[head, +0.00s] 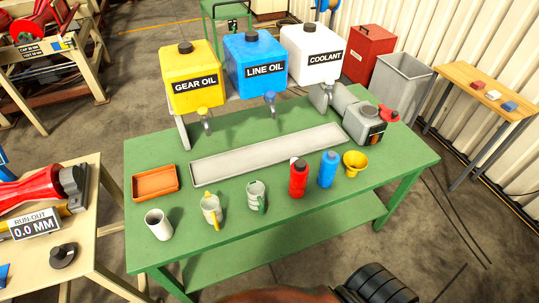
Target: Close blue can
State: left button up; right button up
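The blue can (327,170) stands upright on the green table (400,165), right of the middle. Its neck points up; at this size I cannot tell whether a cap sits on it. A red can (298,179) with a dark top stands just left of it, and a yellow funnel (355,163) stands just right of it. No loose cap can be made out clearly. Neither of my grippers shows in the head view.
Yellow, blue and white tanks stand behind a long grey tray (268,154). An orange tray (155,183), a white cup (158,224) and two jugs are at the left and front. A grey jerrycan (364,124) stands at the right. The right front tabletop is clear.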

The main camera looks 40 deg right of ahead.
aim_at(330, 160)
jog(key=z, duration=0.1)
jog(key=i, duration=0.65)
jog(key=z, duration=0.7)
jog(key=i, duration=0.4)
jog(key=z, duration=0.35)
